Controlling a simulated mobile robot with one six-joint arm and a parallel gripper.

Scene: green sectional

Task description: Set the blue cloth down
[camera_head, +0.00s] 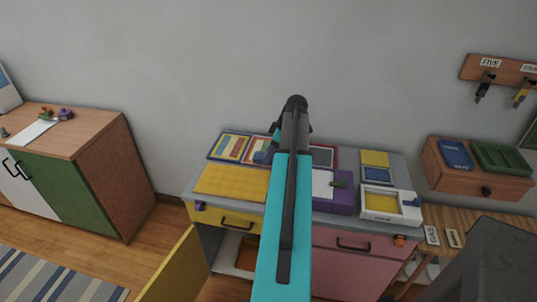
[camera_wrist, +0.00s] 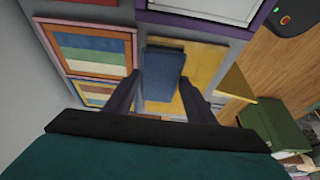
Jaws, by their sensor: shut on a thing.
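The blue cloth (camera_wrist: 165,68) looks like a small folded dark-blue block in the wrist view. It lies between the two fingers of my gripper (camera_wrist: 160,78), which is shut on it. Under or behind it is a yellow panel (camera_wrist: 198,62), also seen on the counter in the head view (camera_head: 230,181). I cannot tell whether the cloth touches the panel. My arm hides most of the gripper there.
A wooden cabinet (camera_head: 85,140) is at left; a wall drawer (camera_head: 475,180) is at right.

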